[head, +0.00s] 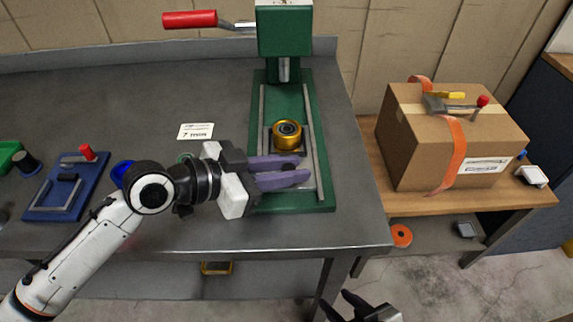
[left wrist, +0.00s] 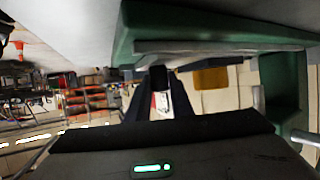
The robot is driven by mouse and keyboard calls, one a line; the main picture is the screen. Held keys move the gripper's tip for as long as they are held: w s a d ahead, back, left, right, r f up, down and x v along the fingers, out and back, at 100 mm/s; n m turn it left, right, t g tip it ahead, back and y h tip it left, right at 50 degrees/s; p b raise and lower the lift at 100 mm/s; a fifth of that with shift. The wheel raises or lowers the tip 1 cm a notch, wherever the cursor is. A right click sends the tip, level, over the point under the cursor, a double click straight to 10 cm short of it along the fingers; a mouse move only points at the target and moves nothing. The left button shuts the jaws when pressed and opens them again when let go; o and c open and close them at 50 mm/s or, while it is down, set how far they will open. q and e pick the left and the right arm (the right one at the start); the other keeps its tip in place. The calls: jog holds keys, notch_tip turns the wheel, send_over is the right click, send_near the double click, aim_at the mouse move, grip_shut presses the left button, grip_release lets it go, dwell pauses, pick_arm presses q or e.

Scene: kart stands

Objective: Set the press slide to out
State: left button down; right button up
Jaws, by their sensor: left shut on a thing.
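The green press (head: 291,202) stands on the grey bench, with two metal rails along its base. The press slide (head: 270,143) is a dark plate between the rails, out in front of the ram. It carries a gold ring-shaped part (head: 288,135) with a dark centre; gold also shows in the left wrist view (left wrist: 211,78). My left gripper (head: 308,169) reaches across the base just in front of the slide. Its fingers are shut on a small dark piece (left wrist: 158,77), apparently the slide's handle, mostly hidden. My right gripper (head: 338,302) is low, off the bench's front edge, empty with fingers apart.
A red-handled lever (head: 190,19) sticks out left of the press head. A label card (head: 196,131) and a blue fixture (head: 65,189) lie on the bench to the left.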

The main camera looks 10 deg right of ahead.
pick_arm(q)
jog(key=c, duration=1.6)
grip_release()
jog(key=shift+s, duration=0.3)
jog(key=shift+o, duration=0.2)
jog(key=shift+w, duration=0.1)
jog(key=b+v, duration=0.1)
jog(key=v, duration=0.8)
jog(key=shift+a, duration=0.35)
jog(key=shift+s+a+r, duration=0.2)
jog(key=shift+a, duration=0.1)
